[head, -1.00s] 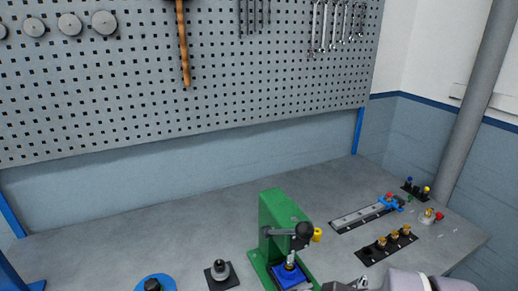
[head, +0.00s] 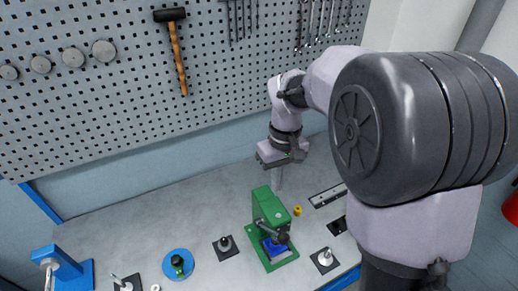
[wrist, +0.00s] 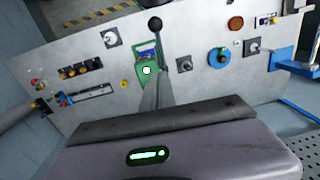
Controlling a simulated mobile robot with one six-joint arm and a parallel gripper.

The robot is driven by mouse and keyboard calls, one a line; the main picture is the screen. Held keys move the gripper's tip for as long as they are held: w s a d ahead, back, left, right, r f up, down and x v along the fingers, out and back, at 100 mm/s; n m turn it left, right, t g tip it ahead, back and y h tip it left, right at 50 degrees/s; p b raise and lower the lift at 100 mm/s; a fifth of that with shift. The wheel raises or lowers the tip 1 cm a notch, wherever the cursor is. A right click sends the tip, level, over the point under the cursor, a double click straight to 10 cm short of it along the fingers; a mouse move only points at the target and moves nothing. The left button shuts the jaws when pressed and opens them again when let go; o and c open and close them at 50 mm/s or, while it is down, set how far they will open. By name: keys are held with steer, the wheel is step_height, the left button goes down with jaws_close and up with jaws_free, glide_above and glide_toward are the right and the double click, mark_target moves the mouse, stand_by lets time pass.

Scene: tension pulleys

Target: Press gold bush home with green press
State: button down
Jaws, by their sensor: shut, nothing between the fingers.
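The green press (head: 263,212) stands on the bench. Its lever ends in a black ball (head: 282,237), in front of the press column. A blue fixture (head: 279,251) sits on its base; whether a gold bush is in it is too small to tell. In the wrist view the press (wrist: 147,72) is at top centre, with the black ball (wrist: 155,25) above it. Gold-topped parts (wrist: 81,70) sit in a black rack, left in the wrist view.
A small yellow cylinder (head: 297,210) stands right of the press. A grey shaft on a black plate (head: 325,260) is at front right. A blue round fixture (head: 178,264) and another black plate (head: 225,246) lie left. The pegboard (head: 130,100) rises behind.

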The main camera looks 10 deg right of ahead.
glide_toward(275, 232)
step_height(275, 232, down, 3)
steer(key=w, duration=0.3)
steer(key=shift+s+f+p, duration=0.35)
steer(key=shift+s+f, duration=1)
steer(key=shift+s, duration=0.1)
